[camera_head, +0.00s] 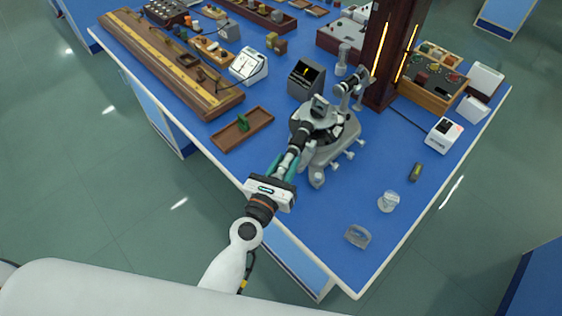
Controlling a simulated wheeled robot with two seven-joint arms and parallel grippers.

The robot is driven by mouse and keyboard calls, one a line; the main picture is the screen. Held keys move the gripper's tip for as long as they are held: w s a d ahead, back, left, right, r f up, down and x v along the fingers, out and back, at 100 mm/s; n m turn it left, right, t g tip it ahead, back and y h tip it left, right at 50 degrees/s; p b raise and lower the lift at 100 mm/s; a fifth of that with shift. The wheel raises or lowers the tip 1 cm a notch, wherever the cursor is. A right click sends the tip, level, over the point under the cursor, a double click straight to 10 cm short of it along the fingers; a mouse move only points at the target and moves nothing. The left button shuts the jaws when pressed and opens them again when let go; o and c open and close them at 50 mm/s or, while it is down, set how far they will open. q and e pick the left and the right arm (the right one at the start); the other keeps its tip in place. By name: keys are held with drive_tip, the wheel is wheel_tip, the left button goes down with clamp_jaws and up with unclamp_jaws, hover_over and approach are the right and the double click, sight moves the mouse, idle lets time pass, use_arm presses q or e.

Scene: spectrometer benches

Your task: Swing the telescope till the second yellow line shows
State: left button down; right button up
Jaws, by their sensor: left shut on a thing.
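The grey spectrometer (326,128) stands on the blue bench near its front edge. Its black telescope (300,138) points toward the near left edge. My left gripper (285,167) is shut on the telescope's near end, and the fingers partly hide that end. Behind the spectrometer, a small dark screen (307,76) shows a small yellow mark; its detail is too small to read. A dark lamp housing (384,55) with glowing yellow slits stands behind, on the far side from my gripper. My right gripper is not in view.
An empty-looking wooden tray (262,118) with a small green item lies left of the spectrometer. A glass beaker (388,201), a clear block (358,236) and a small dark cylinder (415,171) stand at right. A long wooden rail (165,62) lies at left.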

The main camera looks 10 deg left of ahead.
use_arm(q)
drive_tip(key=c, duration=1.4)
unclamp_jaws()
drive_tip(key=shift+o, duration=0.8)
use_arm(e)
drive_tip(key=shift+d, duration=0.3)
use_arm(q)
drive_tip(key=shift+s+a+f, duration=0.1)
drive_tip(key=shift+s, duration=0.2)
drive_tip(key=b+v, duration=0.4)
drive_tip(key=v, duration=0.7)
drive_tip(key=shift+s, duration=0.2)
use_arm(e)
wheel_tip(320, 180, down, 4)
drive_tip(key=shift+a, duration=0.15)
